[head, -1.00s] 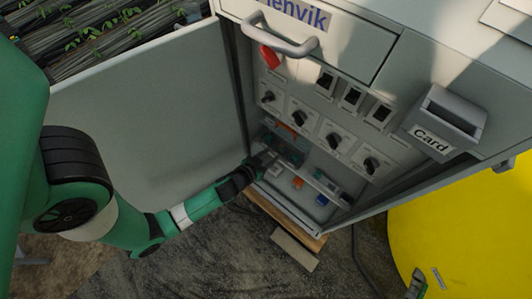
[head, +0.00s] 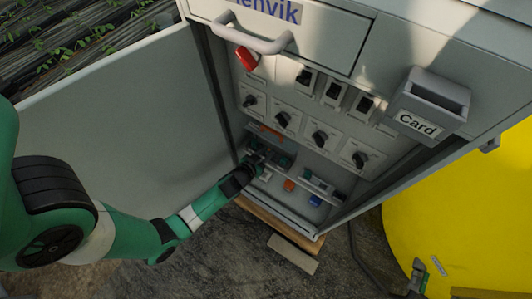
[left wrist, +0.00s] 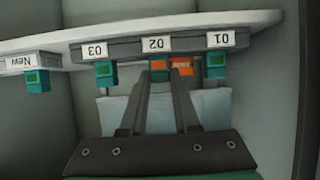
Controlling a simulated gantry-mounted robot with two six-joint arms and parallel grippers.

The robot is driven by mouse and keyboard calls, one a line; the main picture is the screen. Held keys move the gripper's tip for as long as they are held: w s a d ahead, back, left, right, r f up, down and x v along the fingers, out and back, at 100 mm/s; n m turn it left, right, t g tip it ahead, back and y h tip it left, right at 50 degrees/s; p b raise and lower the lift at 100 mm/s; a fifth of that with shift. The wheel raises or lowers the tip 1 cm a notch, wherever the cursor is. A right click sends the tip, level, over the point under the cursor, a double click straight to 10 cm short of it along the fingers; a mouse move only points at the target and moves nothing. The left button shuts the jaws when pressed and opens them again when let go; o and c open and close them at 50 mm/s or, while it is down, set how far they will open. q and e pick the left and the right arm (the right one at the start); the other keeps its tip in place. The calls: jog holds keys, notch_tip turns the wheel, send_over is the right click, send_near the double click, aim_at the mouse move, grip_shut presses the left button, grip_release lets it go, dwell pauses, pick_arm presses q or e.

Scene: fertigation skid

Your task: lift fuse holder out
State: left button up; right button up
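Three small green fuse holders labelled 01 (left wrist: 216,66), 02 (left wrist: 158,68) and 03 (left wrist: 105,73) hang in a grey block in the left wrist view, their labels upside down. My left gripper (left wrist: 160,77) is open. Its fingertips are on either side of holder 02, close to it; contact is not clear. In the head view my left gripper (head: 254,163) reaches into the cabinet and hides part of the block. My right gripper is not in view.
A green holder labelled New (left wrist: 38,78) hangs apart from the block. Rotary switches (head: 283,119) are above the shelf. Orange (head: 289,185) and blue (head: 315,201) items lie below. A Card box (head: 430,103) is on the right.

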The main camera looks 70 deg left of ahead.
pick_arm(q)
grip_shut()
jog(key=shift+r+p, duration=1.2)
jog(key=shift+r, duration=0.05)
jog(key=shift+s, duration=0.1)
jog(key=shift+s+d+f, duration=0.1)
jog(key=shift+s+d, duration=0.1)
jog(key=s+d+b, duration=0.2)
jog(key=s+d, duration=0.1)
jog(key=s, duration=0.2)
jog(key=shift+s+d, duration=0.15)
jog(key=shift+d, duration=0.1)
